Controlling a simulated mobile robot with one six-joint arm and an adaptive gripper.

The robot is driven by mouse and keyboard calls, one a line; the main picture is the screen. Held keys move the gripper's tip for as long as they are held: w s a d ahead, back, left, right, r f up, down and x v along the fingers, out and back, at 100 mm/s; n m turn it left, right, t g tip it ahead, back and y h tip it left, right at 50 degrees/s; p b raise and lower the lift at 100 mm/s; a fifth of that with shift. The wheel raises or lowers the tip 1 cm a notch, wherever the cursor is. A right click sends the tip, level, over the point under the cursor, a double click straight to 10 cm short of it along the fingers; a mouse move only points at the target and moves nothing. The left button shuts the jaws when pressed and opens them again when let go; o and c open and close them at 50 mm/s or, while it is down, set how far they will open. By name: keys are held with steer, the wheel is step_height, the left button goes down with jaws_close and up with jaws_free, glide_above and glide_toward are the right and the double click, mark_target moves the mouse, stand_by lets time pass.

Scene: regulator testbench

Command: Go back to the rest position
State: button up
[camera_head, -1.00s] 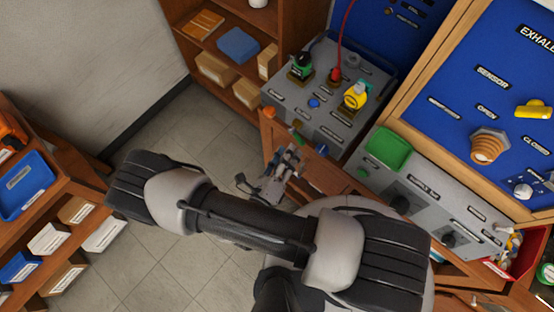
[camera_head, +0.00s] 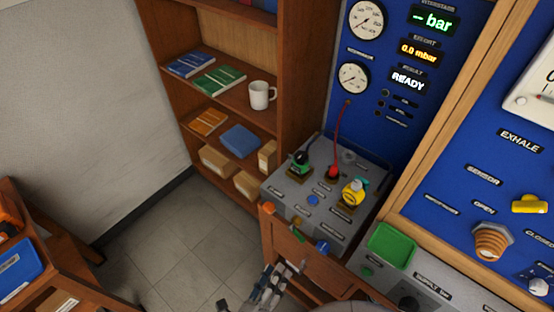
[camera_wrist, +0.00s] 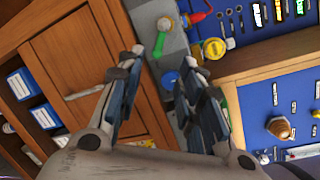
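My gripper (camera_wrist: 163,95) shows in the wrist view with its two fingers spread apart and nothing between them. Beyond the fingertips are the grey testbench box and a wooden cabinet front. In the head view my gripper (camera_head: 262,290) is at the bottom edge, in front of the wooden bench and below the grey test box (camera_head: 300,205). It touches nothing that I can see. Most of my arm is outside the head view.
The test box carries a green-black fitting (camera_head: 301,160), a red connector (camera_head: 333,172) and a yellow regulator (camera_head: 353,192). A green tray (camera_head: 391,245) is to the right. A shelf with a white mug (camera_head: 261,95) stands behind. Floor (camera_head: 180,250) is clear at left.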

steer(key=shift+r, duration=0.1)
steer(key=d+r+n+g+y+b, duration=0.2)
steer(key=d+r+n, duration=0.3)
steer(key=r+n, duration=0.4)
steer(key=s+d+r+n+g+y+b, duration=0.1)
steer(key=d+r+n+g, duration=0.4)
steer(key=r+n, duration=0.5)
steer(key=d+r+n+g+y+b, duration=0.3)
steer(key=d+r+n+y, duration=0.1)
steer(key=r+n, duration=0.5)
steer(key=shift+s+d+r+n, duration=0.2)
steer(key=shift+d+r+n, duration=0.15)
steer(key=shift+d+n, duration=0.6)
